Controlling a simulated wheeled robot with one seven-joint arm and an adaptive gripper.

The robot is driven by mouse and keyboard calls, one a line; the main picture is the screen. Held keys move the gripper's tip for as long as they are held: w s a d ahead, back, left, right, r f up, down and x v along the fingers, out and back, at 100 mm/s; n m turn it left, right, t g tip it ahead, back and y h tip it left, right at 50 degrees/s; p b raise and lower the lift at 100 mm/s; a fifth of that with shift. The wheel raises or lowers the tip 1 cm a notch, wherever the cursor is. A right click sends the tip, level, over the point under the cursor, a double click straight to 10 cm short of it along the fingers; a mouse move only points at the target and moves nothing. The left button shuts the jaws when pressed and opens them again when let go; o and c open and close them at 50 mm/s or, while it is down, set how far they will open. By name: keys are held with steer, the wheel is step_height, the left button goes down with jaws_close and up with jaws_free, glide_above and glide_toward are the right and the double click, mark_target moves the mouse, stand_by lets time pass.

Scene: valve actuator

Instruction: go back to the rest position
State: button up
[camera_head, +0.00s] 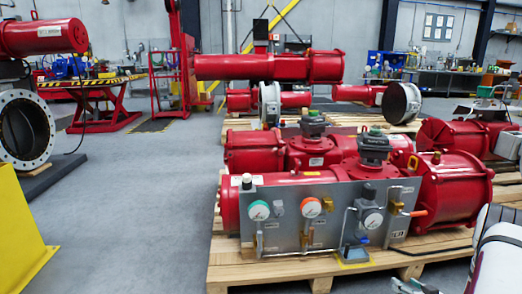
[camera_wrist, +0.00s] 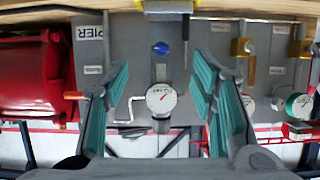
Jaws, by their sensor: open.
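My gripper (camera_wrist: 160,80) is open in the wrist view, its two teal-padded fingers spread apart with nothing held between them. A white-faced round gauge (camera_wrist: 162,98) on the grey panel (camera_wrist: 125,45) shows in the gap between the fingers, beyond them; I cannot tell the exact distance. In the head view, part of my gripper (camera_head: 412,287) shows at the bottom edge, in front of the pallet. The grey panel (camera_head: 290,222) stands upright before the red valve actuator (camera_head: 455,190) and carries several gauges, a regulator and brass fittings.
The actuator rests on a wooden pallet (camera_head: 285,268). More red actuators (camera_head: 270,67) stand behind it. A yellow block (camera_head: 22,240) and a round flange (camera_head: 25,130) are at the left. Grey floor (camera_head: 135,220) is clear between them and the pallet.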

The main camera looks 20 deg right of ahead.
steer(key=w+a+r+g+h, duration=0.15)
steer(key=w+r, duration=0.35)
steer(key=r, duration=0.5)
steer(key=w+a+r+g, duration=0.1)
steer(key=w+r+g, duration=0.3)
steer(key=r, duration=0.5)
steer(key=a+r+g, duration=0.1)
steer(key=a+r, duration=1.2)
steer(key=r, duration=0.2)
steer(key=s+a+r+g+y, duration=0.1)
steer(key=s+a+r, duration=0.2)
steer(key=s+a, duration=0.3)
steer(key=s+a+r+g+p, duration=0.1)
steer(key=s+a+r, duration=0.25)
steer(key=a, duration=0.45)
steer(key=s+a+r+g+y, duration=0.1)
steer(key=s+a+r, duration=0.1)
steer(key=s+a, duration=0.45)
steer(key=s+a+n+g+y, duration=0.1)
steer(key=s+a+g, duration=0.1)
steer(key=s+a, duration=0.65)
steer(key=s+a+n+g+y, duration=0.15)
steer(key=s+a, duration=0.35)
steer(key=s, duration=0.7)
step_height(320, 180, up, 40)
steer(key=t+p, duration=0.4)
steer(key=p, duration=3.4)
steer(key=shift+w, duration=0.35)
steer(key=shift+f, duration=0.1)
